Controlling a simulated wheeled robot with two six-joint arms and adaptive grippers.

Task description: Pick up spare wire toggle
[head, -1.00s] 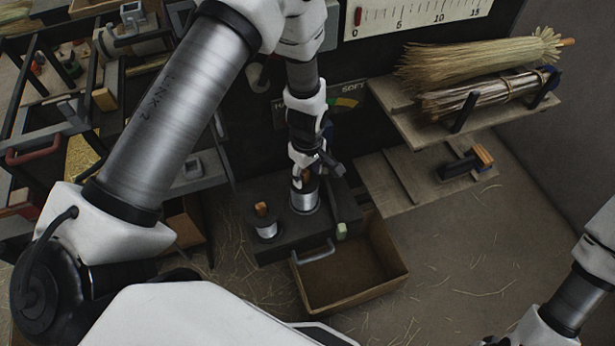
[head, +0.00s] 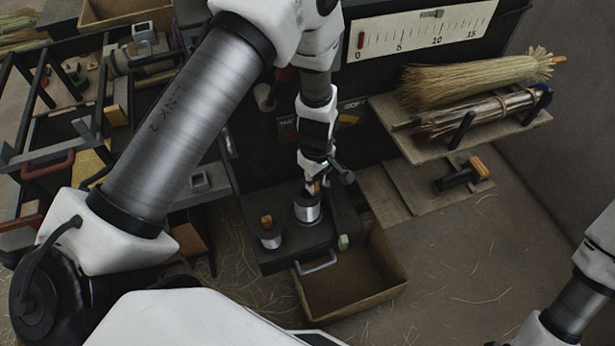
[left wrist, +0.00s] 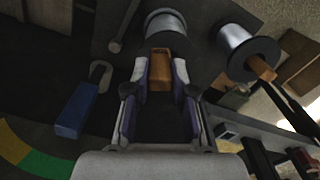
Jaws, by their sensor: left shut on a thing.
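My left gripper (head: 314,184) is pointed down over the rear wire spool (head: 306,210) on the dark block. In the left wrist view the gripper (left wrist: 160,82) is shut on an orange-brown wooden toggle (left wrist: 160,68), which sits between its two fingers. The silver spool (left wrist: 165,26) is just beyond that toggle. A second silver spool (head: 270,240) stands to the front left, with its own wooden toggle (head: 266,221) on top; in the left wrist view this toggle (left wrist: 261,67) is to the right, clear of the fingers. My right gripper is out of view; only part of that arm shows.
Brooms (head: 470,82) rest on a shelf at the right. A dark rack (head: 45,130) fills the left. Straw litters the floor.

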